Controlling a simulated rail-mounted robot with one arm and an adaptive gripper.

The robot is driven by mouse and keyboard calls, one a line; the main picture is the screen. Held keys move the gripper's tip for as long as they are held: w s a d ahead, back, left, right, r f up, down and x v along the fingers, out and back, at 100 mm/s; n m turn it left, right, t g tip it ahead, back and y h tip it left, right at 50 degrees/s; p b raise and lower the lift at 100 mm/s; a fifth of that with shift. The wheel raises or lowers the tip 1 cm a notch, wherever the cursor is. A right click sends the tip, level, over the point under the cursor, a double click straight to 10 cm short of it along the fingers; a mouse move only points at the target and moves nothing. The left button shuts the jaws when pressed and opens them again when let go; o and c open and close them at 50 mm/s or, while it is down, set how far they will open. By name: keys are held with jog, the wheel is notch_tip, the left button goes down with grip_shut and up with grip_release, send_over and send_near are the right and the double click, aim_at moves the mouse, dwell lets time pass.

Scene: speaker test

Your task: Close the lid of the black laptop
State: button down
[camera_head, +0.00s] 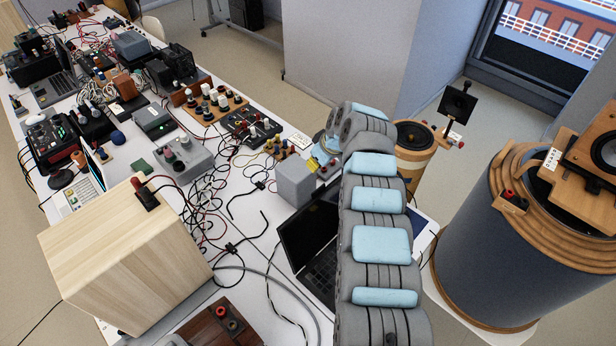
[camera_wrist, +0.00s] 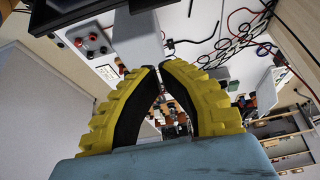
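The black laptop (camera_head: 306,232) stands open on the white table at the lower middle of the head view. Its screen is raised, and its keyboard (camera_head: 322,272) is partly hidden behind my arm. My gripper (camera_wrist: 157,72) shows in the wrist view with yellow fingers and black inner pads. Its tips are together, with nothing seen held between them.
A grey box (camera_head: 297,181) stands right behind the laptop screen and also shows in the wrist view (camera_wrist: 139,38). A large wooden box (camera_head: 125,255) is to the left, with loose cables (camera_head: 215,215) between. A big round speaker (camera_head: 480,235) stands at the right.

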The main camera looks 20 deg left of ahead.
jog(key=b+x, duration=0.6)
jog(key=x, duration=0.4)
jog(key=shift+s+d+r+p, duration=0.25)
jog(key=shift+d+p, duration=0.35)
jog(key=shift+p, duration=0.35)
jog(key=shift+s+d+r+p, duration=0.2)
jog(key=shift+d+p, duration=0.45)
jog(key=shift+p, duration=0.25)
jog(key=shift+s+d+r+p, duration=0.15)
jog(key=shift+s+d+p, duration=0.1)
jog(key=shift+d+p, duration=0.55)
jog(key=shift+a, duration=0.15)
